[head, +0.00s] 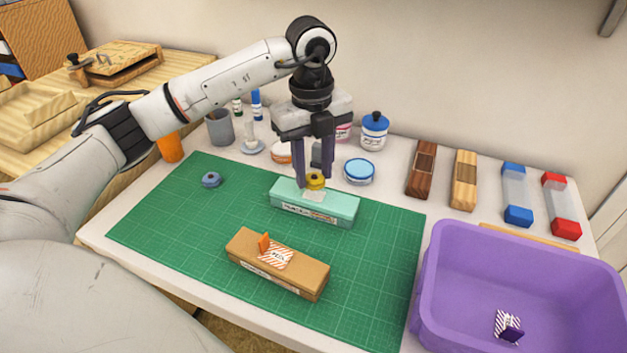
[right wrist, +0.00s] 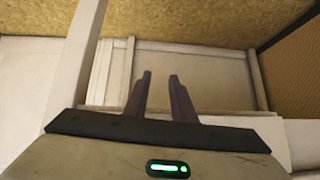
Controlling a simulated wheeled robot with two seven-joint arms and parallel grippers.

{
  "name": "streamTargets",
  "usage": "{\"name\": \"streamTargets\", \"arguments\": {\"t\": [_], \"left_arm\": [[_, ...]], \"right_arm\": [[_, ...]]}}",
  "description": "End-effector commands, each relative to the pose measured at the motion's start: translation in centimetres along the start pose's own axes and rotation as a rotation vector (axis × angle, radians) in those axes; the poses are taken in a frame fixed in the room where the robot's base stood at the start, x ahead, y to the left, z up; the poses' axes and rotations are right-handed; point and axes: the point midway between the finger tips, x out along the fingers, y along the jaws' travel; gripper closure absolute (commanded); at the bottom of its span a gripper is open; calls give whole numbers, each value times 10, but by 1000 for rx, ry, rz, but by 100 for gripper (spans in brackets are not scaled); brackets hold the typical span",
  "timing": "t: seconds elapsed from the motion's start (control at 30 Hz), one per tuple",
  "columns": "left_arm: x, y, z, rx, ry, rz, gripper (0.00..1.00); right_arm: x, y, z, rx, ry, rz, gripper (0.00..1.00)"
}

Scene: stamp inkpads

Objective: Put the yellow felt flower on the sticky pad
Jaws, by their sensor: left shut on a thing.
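My left gripper (head: 314,176) points straight down and is shut on the yellow felt flower (head: 315,182). The flower is at the fingertips, just over a pale square pad (head: 313,196) on top of the teal box (head: 341,212). I take this pale square for the sticky pad; the flower overlaps its far edge in the head view. I cannot tell whether flower and pad touch. My right gripper (right wrist: 160,76) shows only in the right wrist view, with its fingers apart and nothing between them.
A brown box (head: 310,284) with a striped card and orange piece stands nearer on the green mat (head: 180,235). A small blue-grey piece (head: 211,180) lies at the mat's left. A purple bin (head: 440,265) is at right. Jars and blocks line the back.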

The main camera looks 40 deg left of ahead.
Motion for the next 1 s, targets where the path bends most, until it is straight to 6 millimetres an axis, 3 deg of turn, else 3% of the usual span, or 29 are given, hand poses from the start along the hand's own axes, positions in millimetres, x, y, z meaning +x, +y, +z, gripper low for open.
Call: {"name": "streamTargets", "arguments": {"t": [0.2, 0.57, 0.6, 0.7, 1.0], "left_arm": [[30, 2, 0, 1, 1, 4, 86], [34, 1, 0, 2, 0, 2, 86], [33, 1, 0, 2, 0, 1, 61], [33, 1, 0, 2, 0, 1, 47], [31, 1, 0, 2, 0, 1, 47]], "right_arm": [[1, 0, 1, 0, 1, 0, 77], [2, 0, 3, 0, 0, -1, 77], [1, 0, 3, -1, -1, -1, 77], [1, 0, 3, -1, -2, -1, 77], [0, 0, 3, -1, -3, -1, 77]]}}
